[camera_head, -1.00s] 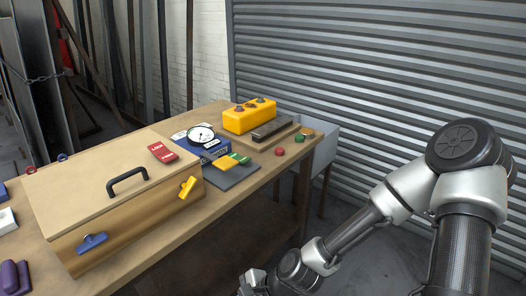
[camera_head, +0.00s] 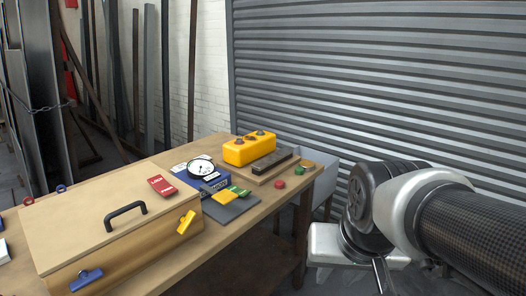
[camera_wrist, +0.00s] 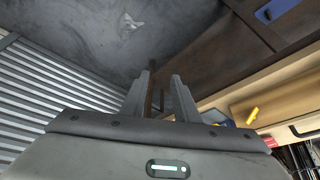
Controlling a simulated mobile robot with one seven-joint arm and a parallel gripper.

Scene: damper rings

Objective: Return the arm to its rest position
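My arm is folded at the lower right of the head view, beside the workbench (camera_head: 232,238) and clear of its top. My gripper (camera_wrist: 160,92) shows in the wrist view with its two fingers apart and nothing held between them. In the head view a pale part of the hand shows low at the right, but the fingertips cannot be made out clearly. The wrist view looks past the fingers to the grey floor (camera_wrist: 85,35) and the bench's side.
On the bench are a wooden box (camera_head: 85,220) with a black handle, a dial gauge (camera_head: 201,168), a yellow control box (camera_head: 249,149) and red and green buttons (camera_head: 280,184). A grey roller shutter (camera_head: 400,80) stands behind. A grey bin (camera_head: 325,175) adjoins the bench's far end.

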